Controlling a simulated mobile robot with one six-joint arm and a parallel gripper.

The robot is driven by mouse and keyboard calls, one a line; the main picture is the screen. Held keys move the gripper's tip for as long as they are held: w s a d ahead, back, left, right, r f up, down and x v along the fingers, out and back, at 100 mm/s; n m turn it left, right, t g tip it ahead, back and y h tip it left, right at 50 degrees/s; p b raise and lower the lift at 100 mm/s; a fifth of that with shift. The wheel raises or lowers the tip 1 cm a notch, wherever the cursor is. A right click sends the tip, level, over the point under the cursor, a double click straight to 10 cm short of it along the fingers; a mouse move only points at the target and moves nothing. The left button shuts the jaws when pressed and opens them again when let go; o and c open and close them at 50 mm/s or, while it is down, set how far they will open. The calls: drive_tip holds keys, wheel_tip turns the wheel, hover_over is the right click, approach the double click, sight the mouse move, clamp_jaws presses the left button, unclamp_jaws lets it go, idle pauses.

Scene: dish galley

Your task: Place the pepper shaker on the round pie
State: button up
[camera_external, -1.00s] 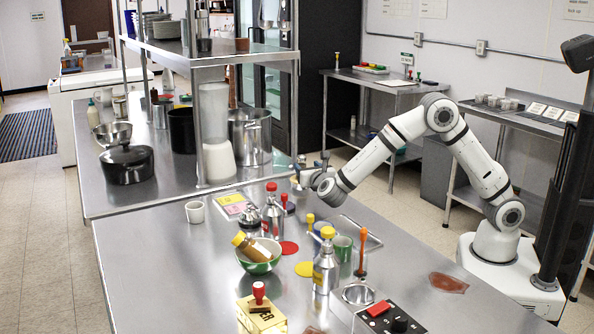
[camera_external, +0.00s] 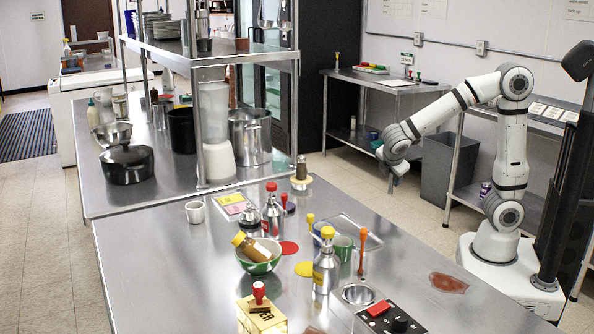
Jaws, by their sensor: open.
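A small dark grey-brown cylinder, which looks like the pepper shaker (camera_external: 301,168), stands upright at the far edge of the steel counter. It appears to rest on a pale tan round thing, which looks like the round pie (camera_external: 302,183). My gripper (camera_external: 388,170) is open and empty, raised beyond the counter's right edge. It is well to the right of the shaker and apart from it. Its fingertips are small and partly hidden by the wrist.
The counter holds a silver bottle with a yellow cap (camera_external: 327,262), a green bowl with a jar in it (camera_external: 259,262), a white cup (camera_external: 195,212) and several stamps. A metal shelf (camera_external: 200,58) stands at the back left.

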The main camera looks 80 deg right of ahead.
drive_tip(key=s+a+m+y, duration=0.3)
drive_tip(key=s+m, duration=0.2)
drive_tip(key=s, duration=0.1)
drive_tip(key=s+a+f+m+t+y, duration=0.1)
drive_tip(key=s+a+m+y, duration=0.3)
drive_tip(key=s+m, duration=0.1)
drive_tip(key=shift+s+f+y, duration=0.25)
drive_tip(key=shift+s+y, duration=0.05)
drive_tip(key=shift+s, duration=0.45)
drive_tip(key=shift+a, duration=0.1)
wheel_tip(320, 180, up, 9)
drive_tip(key=p, duration=0.8)
drive_tip(key=shift+s+r+t, duration=0.15)
drive_tip(key=shift+s+t, duration=0.05)
drive_tip(key=shift+t, duration=0.2)
